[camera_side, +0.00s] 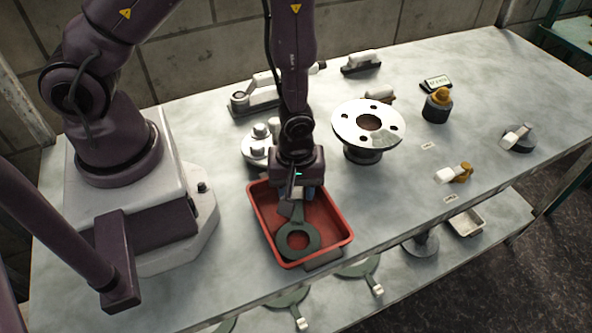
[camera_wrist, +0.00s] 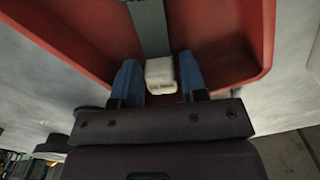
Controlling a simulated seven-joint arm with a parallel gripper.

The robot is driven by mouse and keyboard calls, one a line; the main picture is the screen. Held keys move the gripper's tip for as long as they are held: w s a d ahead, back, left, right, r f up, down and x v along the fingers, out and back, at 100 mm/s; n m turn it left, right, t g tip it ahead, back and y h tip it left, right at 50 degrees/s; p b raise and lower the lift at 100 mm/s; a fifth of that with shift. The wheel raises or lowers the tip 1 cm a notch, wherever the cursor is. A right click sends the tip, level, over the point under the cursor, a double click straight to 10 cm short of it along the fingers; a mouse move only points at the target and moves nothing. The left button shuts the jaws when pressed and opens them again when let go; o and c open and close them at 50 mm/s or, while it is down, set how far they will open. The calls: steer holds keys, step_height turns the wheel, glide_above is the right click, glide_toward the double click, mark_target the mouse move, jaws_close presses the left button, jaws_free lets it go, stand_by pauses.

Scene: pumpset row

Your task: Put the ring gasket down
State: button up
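The ring gasket (camera_side: 281,244) is a dark grey-green flat ring with a handle. It lies in the red tray (camera_side: 345,232), with its ring toward the tray's front; I cannot tell if it touches the floor everywhere. In the wrist view its handle (camera_wrist: 150,25) runs to a white end block (camera_wrist: 160,72). My gripper (camera_side: 300,192) is over the tray's back part and points down. In the wrist view its blue fingers (camera_wrist: 158,80) stand on either side of the white block, with narrow gaps showing, so it looks open. In the side view the gripper hides the handle's end.
A metal flange (camera_side: 345,122) stands right of the tray. Behind are a smaller bolted part (camera_side: 256,148) and a grey-and-white tool (camera_side: 262,92). A dark jar with a yellow top (camera_side: 437,105) stands farther right. More gaskets (camera_side: 358,268) lie on the lower shelf.

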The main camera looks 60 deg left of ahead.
steer(key=a+r+m+t, duration=0.2)
steer(key=r+m, duration=0.2)
steer(key=r, duration=0.9)
steer(key=a+r+m+t, duration=0.1)
steer(key=a+r+m, duration=0.15)
steer(key=r, duration=1.05)
steer(key=s+a+r+m+t, duration=0.2)
steer(key=s+r+m, duration=0.4)
steer(key=r+m, duration=0.1)
steer(key=shift+s+a+r+t, duration=0.2)
steer(key=shift+r+t, duration=0.1)
steer(key=shift+r, duration=0.25)
